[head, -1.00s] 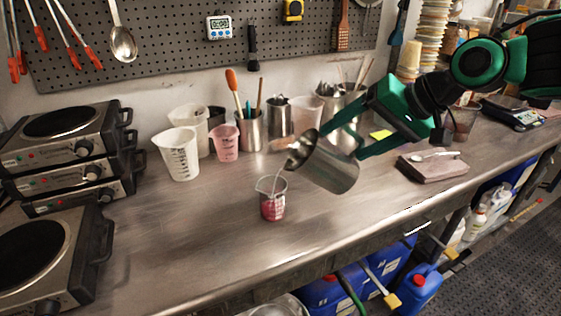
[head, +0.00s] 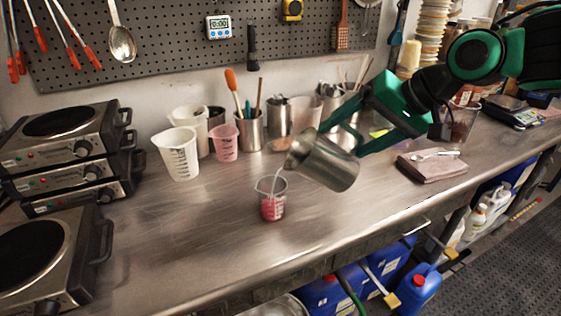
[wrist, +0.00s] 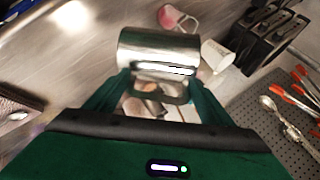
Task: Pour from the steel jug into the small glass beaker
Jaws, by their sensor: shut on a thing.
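The steel jug (head: 328,163) is tilted with its mouth to the left, above the bench. My gripper (head: 345,138) is shut on it from the right side. In the wrist view the jug (wrist: 155,50) sits between my green fingers (wrist: 155,88). The small glass beaker (head: 271,198) stands upright on the bench below and left of the jug's lip. It holds red liquid, and a thin pale stream runs from the lip down into it. In the wrist view a beaker with pink contents (wrist: 180,18) shows past the jug.
Stacked hot plates (head: 65,150) fill the left. Behind stand a white measuring jug (head: 177,153), a pink beaker (head: 224,142) and steel tool pots (head: 251,130). The bench front is clear.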

